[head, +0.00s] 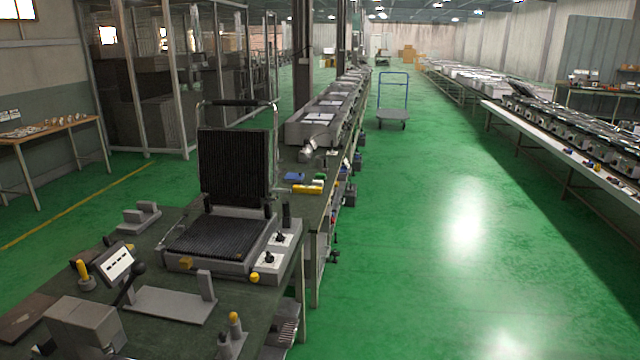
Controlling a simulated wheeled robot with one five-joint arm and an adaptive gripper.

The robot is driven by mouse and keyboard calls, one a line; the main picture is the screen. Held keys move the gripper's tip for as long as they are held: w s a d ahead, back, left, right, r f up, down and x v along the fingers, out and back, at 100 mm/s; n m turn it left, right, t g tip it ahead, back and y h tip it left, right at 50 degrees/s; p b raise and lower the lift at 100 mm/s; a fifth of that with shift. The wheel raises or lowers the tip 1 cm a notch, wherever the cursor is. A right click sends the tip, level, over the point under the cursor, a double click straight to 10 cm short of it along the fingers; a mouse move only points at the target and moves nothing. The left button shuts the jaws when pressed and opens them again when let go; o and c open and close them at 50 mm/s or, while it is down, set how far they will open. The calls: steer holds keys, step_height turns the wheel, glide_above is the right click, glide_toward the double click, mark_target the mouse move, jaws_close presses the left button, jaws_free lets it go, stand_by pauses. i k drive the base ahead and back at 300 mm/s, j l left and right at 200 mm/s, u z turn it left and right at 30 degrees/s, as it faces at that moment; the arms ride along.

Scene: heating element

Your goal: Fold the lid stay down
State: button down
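A contact grill (222,240) stands on the green workbench, with its ribbed lid (234,168) open and upright. A black handle bar (238,102) spans the top of the lid, carried on thin metal side arms. A thin metal arm (275,150) runs down the lid's right side to the hinge area. A short dark upright piece (286,215) stands at the right rear of the base. I cannot tell for certain which of these parts is the lid stay. The lower ribbed plate (218,236) is bare. My gripper is not in view.
A grey bracket plate (172,304), a switch box (115,262), a grey block (85,325) and a yellow-topped piece (235,325) lie in front of the grill. A white control panel (281,246) is on its right. Green floor (440,220) is open to the right.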

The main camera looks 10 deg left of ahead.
mark_target(185, 215)
steer(key=i+l+u, duration=0.1)
steer(key=i+u, duration=0.25)
steer(key=i, duration=0.25)
steer(key=i+l+u, duration=0.35)
steer(key=i, duration=0.2)
steer(key=i+l+u, duration=0.35)
steer(key=i, duration=0.15)
steer(key=i+l+u, duration=0.2)
steer(key=u, duration=0.3)
steer(key=i+l+u, duration=0.2)
steer(key=u, duration=0.3)
steer(key=i+l+u, duration=0.15)
steer(key=l+u, duration=0.7)
steer(key=u, duration=0.15)
steer(key=i+l+u, duration=0.1)
steer(key=u, duration=0.4)
steer(key=l+u, duration=0.6)
steer(key=u, duration=0.35)
steer(key=l+u, duration=0.25)
steer(key=u, duration=0.2)
steer(key=l+u, duration=0.45)
